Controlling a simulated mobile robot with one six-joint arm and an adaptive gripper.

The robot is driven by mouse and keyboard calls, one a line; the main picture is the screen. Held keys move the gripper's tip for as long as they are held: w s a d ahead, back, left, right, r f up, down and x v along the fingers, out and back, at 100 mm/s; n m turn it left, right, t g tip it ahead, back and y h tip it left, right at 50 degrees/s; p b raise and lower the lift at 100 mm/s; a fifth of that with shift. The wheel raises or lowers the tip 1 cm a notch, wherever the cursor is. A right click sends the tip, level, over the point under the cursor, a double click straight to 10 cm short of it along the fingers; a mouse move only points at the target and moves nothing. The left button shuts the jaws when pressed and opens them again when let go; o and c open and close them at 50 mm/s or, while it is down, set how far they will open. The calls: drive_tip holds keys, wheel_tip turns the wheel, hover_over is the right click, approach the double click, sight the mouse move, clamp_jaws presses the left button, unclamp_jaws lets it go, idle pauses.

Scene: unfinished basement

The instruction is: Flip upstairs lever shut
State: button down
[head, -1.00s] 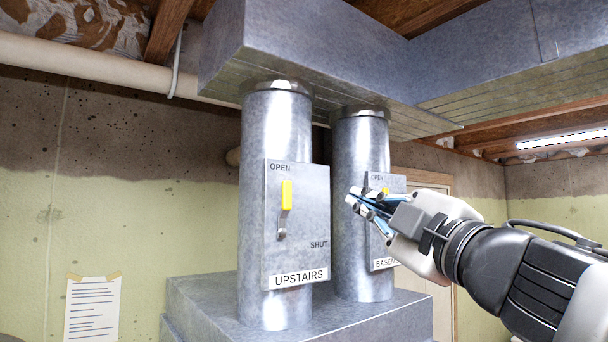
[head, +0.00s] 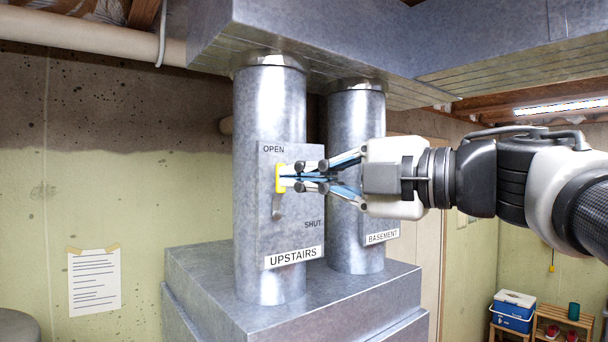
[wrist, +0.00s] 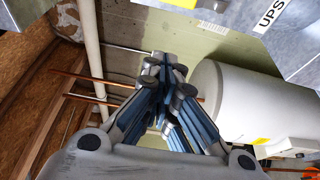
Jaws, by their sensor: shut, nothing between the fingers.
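The upstairs lever (head: 279,184) has a yellow grip and a grey shank, and points up toward the OPEN mark on its plate (head: 290,235). The SHUT mark is at the plate's right side. A yellow piece that looks like the grip shows at the top of the wrist view (wrist: 187,3). My gripper (head: 288,176) comes in from the right with its fingers shut and empty. Its tips overlap the yellow grip's right side in the head view; I cannot tell whether they touch it. The fingers also show shut in the wrist view (wrist: 172,72).
The basement duct (head: 357,110) stands close behind on the right, its lever hidden by my gripper. A large metal duct (head: 330,45) hangs above. A pale tank (wrist: 245,100) and copper pipes (wrist: 100,78) show in the wrist view. Open space lies left of the upstairs duct.

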sight(275, 175)
drive_tip(key=w+a, duration=0.1)
drive_tip(key=w, duration=0.1)
drive_tip(key=w+a+p, duration=0.1)
drive_tip(key=w+a, duration=0.3)
drive_tip(key=w, duration=0.1)
drive_tip(key=shift+w+a+p, duration=0.1)
drive_tip(key=shift+a+p, duration=0.15)
drive_tip(key=shift+p, duration=0.05)
drive_tip(key=shift+w+d, duration=0.25)
drive_tip(key=shift+d, duration=0.2)
drive_tip(key=shift+a, duration=0.1)
